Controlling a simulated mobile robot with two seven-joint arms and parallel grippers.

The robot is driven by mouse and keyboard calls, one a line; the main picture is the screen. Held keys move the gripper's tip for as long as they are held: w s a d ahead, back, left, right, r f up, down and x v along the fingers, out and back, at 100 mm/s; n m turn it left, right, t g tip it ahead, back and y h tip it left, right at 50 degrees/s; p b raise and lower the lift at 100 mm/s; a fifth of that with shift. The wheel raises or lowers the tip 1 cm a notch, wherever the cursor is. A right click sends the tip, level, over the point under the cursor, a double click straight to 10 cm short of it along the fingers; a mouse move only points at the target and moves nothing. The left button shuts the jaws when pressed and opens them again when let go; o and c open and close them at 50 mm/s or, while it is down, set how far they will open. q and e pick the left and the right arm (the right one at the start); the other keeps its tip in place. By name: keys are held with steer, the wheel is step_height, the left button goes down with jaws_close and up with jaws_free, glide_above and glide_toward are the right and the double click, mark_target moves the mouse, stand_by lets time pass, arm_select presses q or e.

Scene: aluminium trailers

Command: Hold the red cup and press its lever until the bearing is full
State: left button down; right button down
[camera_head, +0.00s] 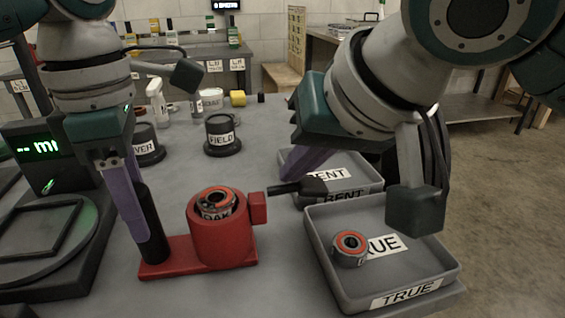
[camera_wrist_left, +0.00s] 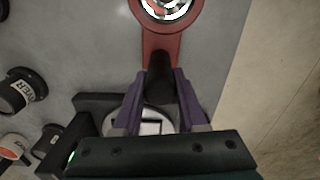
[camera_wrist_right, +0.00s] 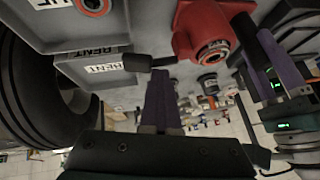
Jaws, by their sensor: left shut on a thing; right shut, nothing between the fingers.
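The red cup (camera_head: 228,240) stands upright on its red base on the grey table, with a bearing (camera_head: 214,202) seated in its top. My left gripper (camera_head: 143,225) is shut on the upright black handle (camera_head: 152,222) at the base's left end; the left wrist view shows the handle (camera_wrist_left: 161,82) between the purple fingers. The black lever (camera_head: 290,188) sticks out from the cup's right side. My right gripper (camera_head: 293,172) is shut and empty close to the lever's outer part; in the right wrist view its fingertips (camera_wrist_right: 161,74) are beside the lever (camera_wrist_right: 138,62). Contact is unclear.
A grey tray marked TRUE (camera_head: 318,252) at the right holds another bearing (camera_head: 350,247). A tray marked RENT (camera_head: 368,180) lies behind it. A device with a green display (camera_head: 42,148) stands at the left. Black pots, one marked FIELD (camera_head: 222,140), stand behind the cup.

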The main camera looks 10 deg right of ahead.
steer(key=shift+s+d+f, duration=0.1)
steer(key=shift+d+f, duration=0.05)
steer(key=shift+f, duration=0.15)
stand_by(0.4)
steer(key=shift+r, duration=0.15)
steer(key=shift+a+r, duration=0.25)
steer(key=shift+r, duration=0.45)
steer(key=shift+a+r, duration=0.2)
steer(key=shift+r, duration=0.45)
steer(key=shift+a+r, duration=0.25)
steer(key=shift+r, duration=0.55)
steer(key=shift+a+r, duration=0.25)
steer(key=shift+r, duration=0.6)
steer(key=shift+a+r, duration=0.25)
steer(key=shift+r, duration=0.55)
arm_select(q)
steer(key=shift+c, duration=1.9)
jaws_free()
steer(key=shift+r, duration=0.1)
